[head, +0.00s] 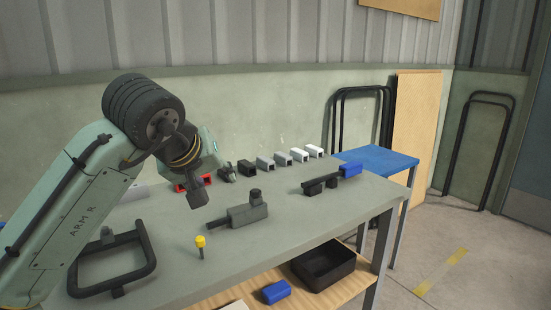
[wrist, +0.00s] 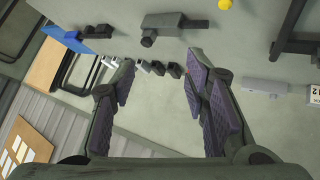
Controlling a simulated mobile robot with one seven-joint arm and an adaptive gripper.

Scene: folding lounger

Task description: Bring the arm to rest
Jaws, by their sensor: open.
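My gripper (head: 198,190) is above the grey bench (head: 290,225) in the head view, partly hidden behind my wrist and pointing down. In the wrist view my gripper (wrist: 160,88) has its two purple-padded fingers spread apart with nothing held between them. A row of small blocks, black, grey and white (wrist: 150,68), shows beyond the fingertips. My arm is raised and bent over the left part of the bench.
A black tube frame (head: 112,265), a grey clamp-like block (head: 240,214), a yellow-topped peg (head: 201,246) and a black part with a blue end (head: 322,185) are on the bench. A black bin (head: 325,268) is on the shelf below. Floor at right is clear.

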